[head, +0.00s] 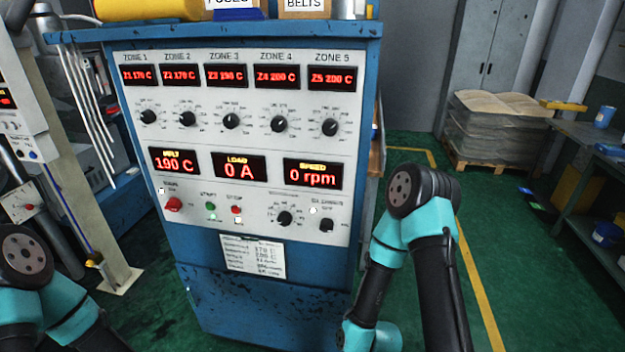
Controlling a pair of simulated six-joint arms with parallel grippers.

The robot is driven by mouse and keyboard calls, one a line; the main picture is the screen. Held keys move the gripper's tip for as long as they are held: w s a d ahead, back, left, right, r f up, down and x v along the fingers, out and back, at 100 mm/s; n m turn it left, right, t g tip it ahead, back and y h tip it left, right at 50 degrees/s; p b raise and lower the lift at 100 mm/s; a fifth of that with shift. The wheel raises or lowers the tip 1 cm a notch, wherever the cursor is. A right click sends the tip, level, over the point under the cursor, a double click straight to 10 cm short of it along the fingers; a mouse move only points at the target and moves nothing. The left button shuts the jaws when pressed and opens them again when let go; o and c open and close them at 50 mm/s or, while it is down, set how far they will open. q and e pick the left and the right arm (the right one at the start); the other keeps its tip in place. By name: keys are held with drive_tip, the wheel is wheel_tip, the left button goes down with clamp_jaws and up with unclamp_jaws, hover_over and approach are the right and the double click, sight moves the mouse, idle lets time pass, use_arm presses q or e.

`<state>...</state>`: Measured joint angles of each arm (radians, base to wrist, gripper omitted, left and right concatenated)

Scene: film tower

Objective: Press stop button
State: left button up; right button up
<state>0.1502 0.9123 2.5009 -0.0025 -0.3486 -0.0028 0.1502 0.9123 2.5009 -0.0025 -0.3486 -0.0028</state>
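The blue control cabinet (140,115) stands in front of me with a white panel. The red stop button (236,210) is in the panel's lower row, under a small label that reads STOP. The green start button (210,206) is just left of it. Nothing touches or covers the stop button. The speed display (312,174) reads 0 rpm and the load display (239,167) reads 0 A. Parts of my two arms show at the lower left and right of centre, but neither gripper is in the picture.
A larger red knob (173,204) is left of the start button. A black dial (284,218) is to the right of the stop button. A paper sheet (252,258) hangs below the panel. A workbench (590,145) and a loaded pallet (490,160) stand at the right.

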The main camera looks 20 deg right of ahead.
use_arm(q)
clamp_jaws()
idle(0.3)
idle(1.1)
